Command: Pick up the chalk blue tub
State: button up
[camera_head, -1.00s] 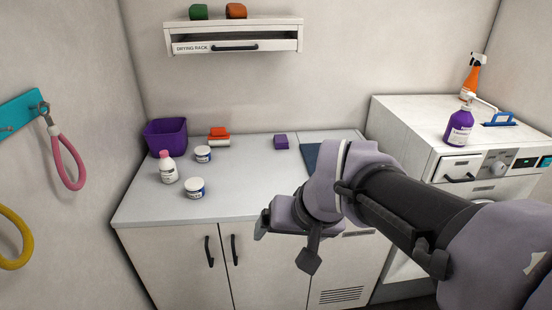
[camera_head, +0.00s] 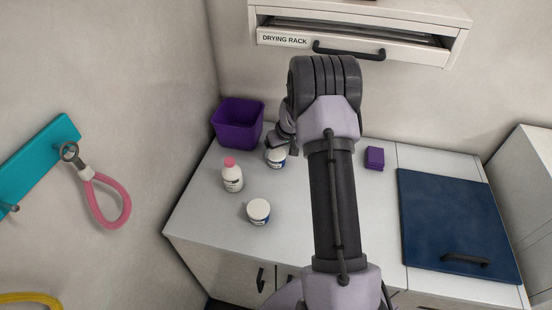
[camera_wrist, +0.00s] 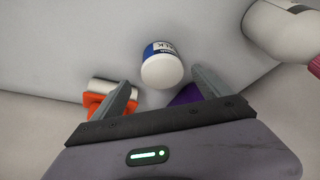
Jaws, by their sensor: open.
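Two white tubs with dark blue labels stand on the counter. The rear tub (camera_head: 276,158) is beside my gripper (camera_head: 284,143); the front tub (camera_head: 258,211) stands nearer the counter's front edge. In the wrist view a blue-labelled tub (camera_wrist: 162,66), with letters ending in "LK" on its label, lies just ahead between my open fingers (camera_wrist: 161,79). It seems to be the rear one. Nothing is held. My arm hides part of the gripper in the head view.
A white bottle with a pink cap (camera_head: 232,175) stands close by the tubs, and a purple bin (camera_head: 238,124) is behind. An orange-and-white item (camera_wrist: 105,94) is near the left finger. A drying rack drawer (camera_head: 350,42) is above.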

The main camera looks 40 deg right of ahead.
aim_at(277, 154)
jog(key=x, duration=0.5)
jog(key=shift+s+a+f+b, duration=0.1)
jog(key=shift+a+f+b, duration=0.1)
jog(key=shift+f+b, duration=0.15)
jog(key=c, duration=1.5)
jog(key=shift+r, duration=0.1)
jog(key=shift+r, duration=0.1)
